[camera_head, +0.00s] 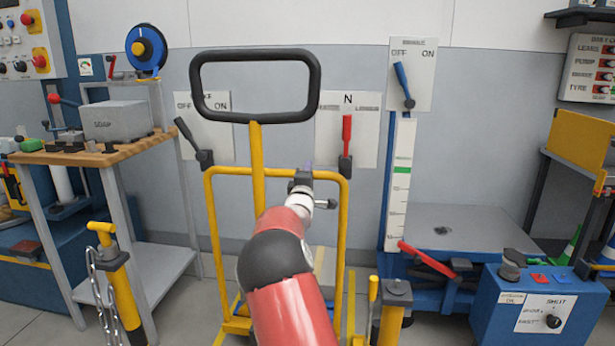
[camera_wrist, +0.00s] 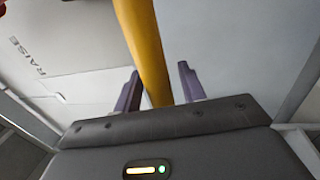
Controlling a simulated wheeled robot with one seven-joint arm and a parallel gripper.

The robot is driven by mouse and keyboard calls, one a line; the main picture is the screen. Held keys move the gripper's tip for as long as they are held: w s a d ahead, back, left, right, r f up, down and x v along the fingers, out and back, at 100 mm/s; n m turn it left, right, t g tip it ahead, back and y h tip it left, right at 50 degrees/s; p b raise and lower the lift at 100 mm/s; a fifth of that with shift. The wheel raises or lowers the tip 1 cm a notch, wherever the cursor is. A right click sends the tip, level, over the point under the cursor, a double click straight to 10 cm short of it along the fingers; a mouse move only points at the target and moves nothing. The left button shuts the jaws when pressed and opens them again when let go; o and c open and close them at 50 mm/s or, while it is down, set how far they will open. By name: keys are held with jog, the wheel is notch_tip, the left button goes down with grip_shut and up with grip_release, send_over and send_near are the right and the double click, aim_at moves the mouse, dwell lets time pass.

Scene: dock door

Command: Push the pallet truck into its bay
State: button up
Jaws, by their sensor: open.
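The pallet truck (camera_head: 256,170) has a yellow upright tiller with a black loop handle (camera_head: 200,88) on top and a yellow tubular frame below. It stands in the middle of the head view, in front of the grey wall. My red and white arm reaches to it and hides much of its lower part. My gripper (camera_head: 305,175) is at the upper frame, right of the tiller. In the wrist view my gripper (camera_wrist: 160,92) is open, and a yellow bar (camera_wrist: 145,50) passes between or just beyond its two purple fingers. Contact cannot be told. The bay's marking is not clearly visible.
A yellow post with a chain (camera_head: 120,285) stands at left and another yellow post (camera_head: 392,310) at right. A wooden-topped bench (camera_head: 85,152) is at left. A blue platform scale (camera_head: 450,225) and a blue control box (camera_head: 530,305) are at right. Wall levers hang behind.

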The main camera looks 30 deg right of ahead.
jog(key=shift+o, duration=0.3)
jog(key=shift+s+a, duration=0.1)
jog(key=shift+s+a+f, duration=0.15)
jog(key=shift+s+a, duration=0.05)
jog(key=b+v, duration=0.1)
jog(key=v, duration=0.6)
jog(key=shift+s, duration=0.1)
